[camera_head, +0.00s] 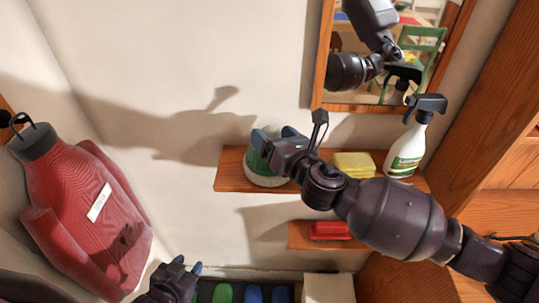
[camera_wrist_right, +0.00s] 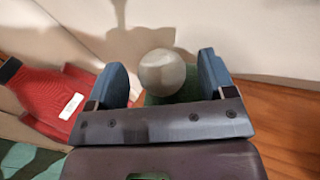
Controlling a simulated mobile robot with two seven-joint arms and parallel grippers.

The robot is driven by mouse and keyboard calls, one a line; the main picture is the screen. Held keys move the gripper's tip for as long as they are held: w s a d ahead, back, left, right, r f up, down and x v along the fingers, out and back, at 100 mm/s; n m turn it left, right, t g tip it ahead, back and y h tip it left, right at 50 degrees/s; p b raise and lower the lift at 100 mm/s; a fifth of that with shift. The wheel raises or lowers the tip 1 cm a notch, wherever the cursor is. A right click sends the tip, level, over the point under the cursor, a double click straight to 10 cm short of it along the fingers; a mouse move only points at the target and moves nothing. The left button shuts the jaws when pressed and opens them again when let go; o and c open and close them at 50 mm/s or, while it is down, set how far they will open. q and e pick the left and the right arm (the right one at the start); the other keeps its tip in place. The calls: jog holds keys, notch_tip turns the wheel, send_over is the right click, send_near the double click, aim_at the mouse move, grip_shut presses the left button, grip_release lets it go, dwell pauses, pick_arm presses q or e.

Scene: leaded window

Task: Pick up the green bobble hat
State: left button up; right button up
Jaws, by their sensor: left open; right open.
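The green bobble hat (camera_head: 256,165) sits at the left end of the upper wooden shelf, with a pale brim at its base. My right gripper (camera_head: 273,136) is over the hat and covers part of its top. In the right wrist view, the hat's pale grey bobble (camera_wrist_right: 162,72) shows between the two blue fingers of my open right gripper (camera_wrist_right: 162,80), with green knit below it. Space shows on both sides of the bobble, and I cannot tell whether a finger touches the hat. My left gripper (camera_head: 187,267) is open and empty, low and left of the shelf.
The upper shelf (camera_head: 230,172) also holds a yellow block (camera_head: 353,164) and a spray bottle (camera_head: 406,150). A red item (camera_head: 330,230) lies on a lower shelf (camera_head: 299,237). A mirror (camera_head: 322,75) hangs above. A red coat (camera_head: 75,205) hangs at left. Green and blue items stand below.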

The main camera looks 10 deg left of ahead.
jog(key=shift+w+a, duration=0.25)
grip_shut()
dwell(0.3)
